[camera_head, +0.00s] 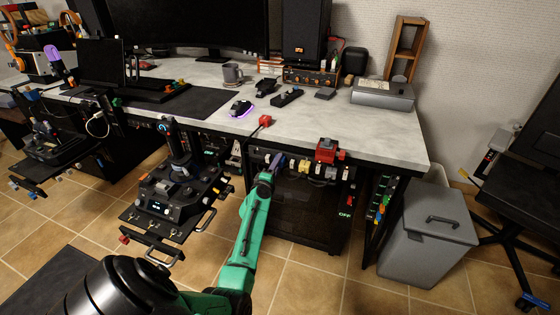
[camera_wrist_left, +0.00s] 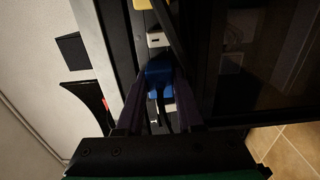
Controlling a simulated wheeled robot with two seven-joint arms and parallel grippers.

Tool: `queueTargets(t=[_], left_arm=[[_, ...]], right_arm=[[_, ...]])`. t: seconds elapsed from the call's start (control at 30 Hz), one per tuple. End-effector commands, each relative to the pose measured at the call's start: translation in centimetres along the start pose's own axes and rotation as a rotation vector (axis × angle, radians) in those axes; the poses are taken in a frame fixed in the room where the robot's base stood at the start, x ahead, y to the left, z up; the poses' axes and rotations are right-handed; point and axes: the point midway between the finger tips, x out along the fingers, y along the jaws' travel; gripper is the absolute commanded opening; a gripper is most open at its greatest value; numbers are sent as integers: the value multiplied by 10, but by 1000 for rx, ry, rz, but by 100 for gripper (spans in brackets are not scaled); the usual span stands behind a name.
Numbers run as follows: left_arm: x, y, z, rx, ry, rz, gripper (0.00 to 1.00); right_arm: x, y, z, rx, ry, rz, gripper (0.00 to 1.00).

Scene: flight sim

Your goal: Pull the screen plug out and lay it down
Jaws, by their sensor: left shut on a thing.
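The screen plug appears as a blue plug (camera_wrist_left: 159,72) with a dark cable in the left wrist view, between the two fingers of my left gripper (camera_wrist_left: 160,88). The gripper is shut on it. In the head view my left gripper (camera_head: 274,163) is at the dark panel under the desk's front edge, left of several white and yellow sockets or plugs. The fingers hide part of the plug, and I cannot tell if it is still seated in its socket. The dark screen (camera_head: 190,24) stands at the back of the desk. My right gripper is not in view.
The grey desk top (camera_head: 365,125) has bare room at its front right. A flight stick console (camera_head: 172,205) stands left of my arm. A grey bin (camera_head: 427,240) stands right.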

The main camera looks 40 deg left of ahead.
Motion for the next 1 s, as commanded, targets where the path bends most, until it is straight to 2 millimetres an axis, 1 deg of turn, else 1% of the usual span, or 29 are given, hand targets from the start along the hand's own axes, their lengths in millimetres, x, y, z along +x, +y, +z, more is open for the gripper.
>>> queueTargets(t=[0.37,0.47,1.0], left_arm=[[0,0,0,0,-1,-1,0],[-1,0,0,0,-1,0,0],[-22,0,0,0,-1,-1,0]], right_arm=[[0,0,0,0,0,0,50],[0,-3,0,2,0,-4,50],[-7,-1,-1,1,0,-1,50]])
